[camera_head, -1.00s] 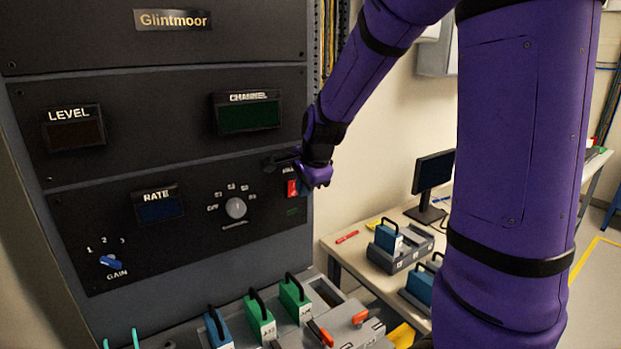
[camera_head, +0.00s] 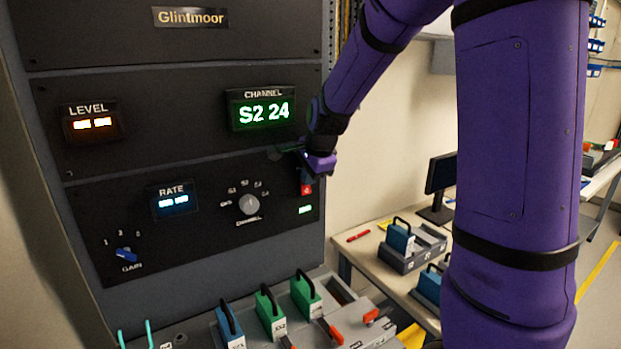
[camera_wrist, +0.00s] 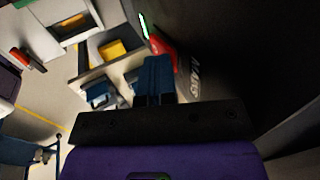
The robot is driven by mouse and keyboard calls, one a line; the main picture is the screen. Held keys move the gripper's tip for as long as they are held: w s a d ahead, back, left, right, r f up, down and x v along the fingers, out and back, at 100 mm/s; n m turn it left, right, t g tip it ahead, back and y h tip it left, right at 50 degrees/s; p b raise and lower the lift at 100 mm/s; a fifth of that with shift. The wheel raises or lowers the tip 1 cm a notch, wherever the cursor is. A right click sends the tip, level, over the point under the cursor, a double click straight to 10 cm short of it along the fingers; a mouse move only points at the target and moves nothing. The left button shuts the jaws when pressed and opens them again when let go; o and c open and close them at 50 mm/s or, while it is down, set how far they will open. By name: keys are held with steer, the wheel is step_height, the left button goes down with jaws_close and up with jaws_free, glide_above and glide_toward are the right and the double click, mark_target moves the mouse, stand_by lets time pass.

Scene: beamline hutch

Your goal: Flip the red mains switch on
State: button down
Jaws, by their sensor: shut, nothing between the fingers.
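The red mains switch (camera_head: 306,189) is at the right end of the lower rack panel, just below my gripper (camera_head: 317,164). A small green light (camera_head: 305,209) glows beneath it. In the wrist view the red switch (camera_wrist: 163,52) is partly hidden behind the blue fingers of my gripper (camera_wrist: 157,66), which are closed together and hold nothing. The fingers are at or very close to the switch; I cannot tell whether they touch it. The level display (camera_head: 92,124) and rate display (camera_head: 174,201) are also lit.
Green and blue handled modules (camera_head: 306,295) stand below the rack. A side table (camera_head: 359,252) at right holds a monitor (camera_head: 440,187) and a grey holder.

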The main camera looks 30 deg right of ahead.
steer(key=shift+r, duration=0.1)
steer(key=shift+r, duration=0.7)
